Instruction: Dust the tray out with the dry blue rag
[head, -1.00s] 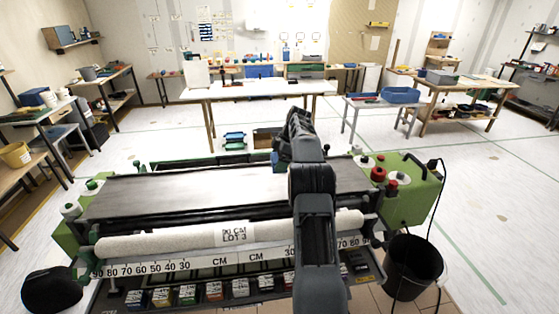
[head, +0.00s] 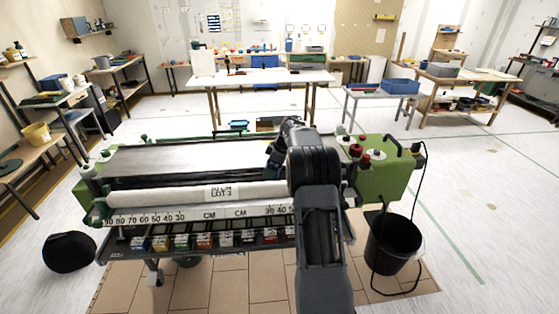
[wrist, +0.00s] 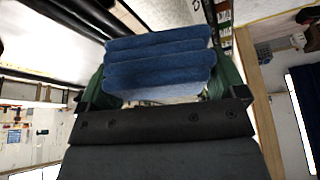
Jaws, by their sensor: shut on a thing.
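A folded blue rag (wrist: 158,62) fills the middle of the wrist view. My gripper (wrist: 160,82) is shut on it, with a green finger at each side. In the head view my arm hides the rag and most of the gripper, over the right part of the green pasting machine (head: 385,180). The machine has a long pale metal bed (head: 185,160) and a white paper roll (head: 160,196) in front. A low front tray (head: 118,252) holds several small coloured boxes. I cannot tell whether the rag touches anything.
A black bucket (head: 393,245) with a cable by it stands right of the machine. A dark round object (head: 69,252) lies on the floor at left. A white table (head: 260,78) and side benches stand farther back. Open floor lies around the machine.

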